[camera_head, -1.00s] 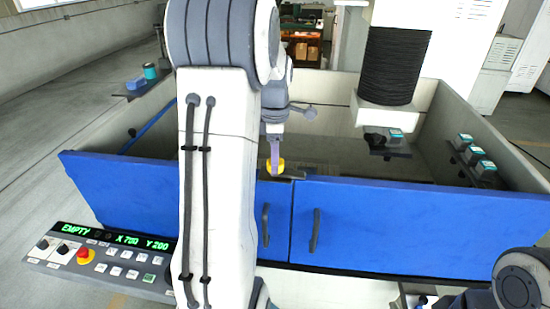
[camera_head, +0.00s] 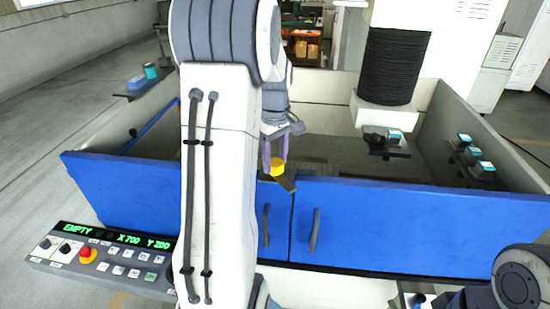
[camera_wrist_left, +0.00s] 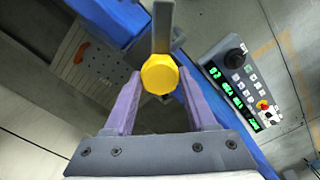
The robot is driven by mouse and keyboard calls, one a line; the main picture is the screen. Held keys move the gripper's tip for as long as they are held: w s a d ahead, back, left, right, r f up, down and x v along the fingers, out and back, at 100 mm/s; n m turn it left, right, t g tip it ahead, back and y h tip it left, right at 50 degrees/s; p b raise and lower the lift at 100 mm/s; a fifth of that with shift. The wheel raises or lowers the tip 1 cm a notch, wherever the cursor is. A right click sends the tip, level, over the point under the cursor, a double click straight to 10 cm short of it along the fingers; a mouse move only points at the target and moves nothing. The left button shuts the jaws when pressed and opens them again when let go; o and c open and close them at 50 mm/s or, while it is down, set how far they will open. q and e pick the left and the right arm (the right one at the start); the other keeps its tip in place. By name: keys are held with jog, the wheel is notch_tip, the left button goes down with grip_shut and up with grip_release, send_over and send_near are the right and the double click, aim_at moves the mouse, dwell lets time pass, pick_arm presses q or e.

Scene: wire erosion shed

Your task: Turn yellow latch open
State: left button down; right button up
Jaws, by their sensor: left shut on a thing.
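The yellow latch (camera_head: 277,167) sits at the top edge of the blue front, near the seam between the left blue door (camera_head: 130,190) and the right blue door (camera_head: 400,225). A dark bar (camera_head: 288,183) reaches down and to the right from its yellow hub. My left gripper (camera_head: 274,160) is shut on the latch, with one purple finger on each side of the hub. In the left wrist view the yellow six-sided hub (camera_wrist_left: 159,75) lies between the purple fingertips, and a grey bar (camera_wrist_left: 162,27) runs up from it. My right gripper is not in view; only part of that arm shows at lower right.
Dark handles (camera_head: 314,231) stand out from both doors. A control panel (camera_head: 110,262) with green readouts and a red button is at lower left. A black bellows column (camera_head: 393,67) hangs over the tank at right. Small blocks (camera_head: 472,155) sit on a right-hand shelf.

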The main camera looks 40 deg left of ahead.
aim_at(275, 162)
pick_arm(q)
jog(key=m, duration=0.4)
jog(key=shift+r+m, duration=0.1)
jog(key=shift+m, duration=0.2)
jog(key=shift+w+m+p, duration=0.1)
jog(key=shift+m+p, duration=0.25)
jog(key=shift+m, duration=1.45)
jog(key=shift+c, duration=1)
grip_release()
jog(key=shift+r, duration=0.35)
notch_tip(275, 162, up, 10)
jog(key=b, duration=0.2)
jog(key=shift+f, duration=0.15)
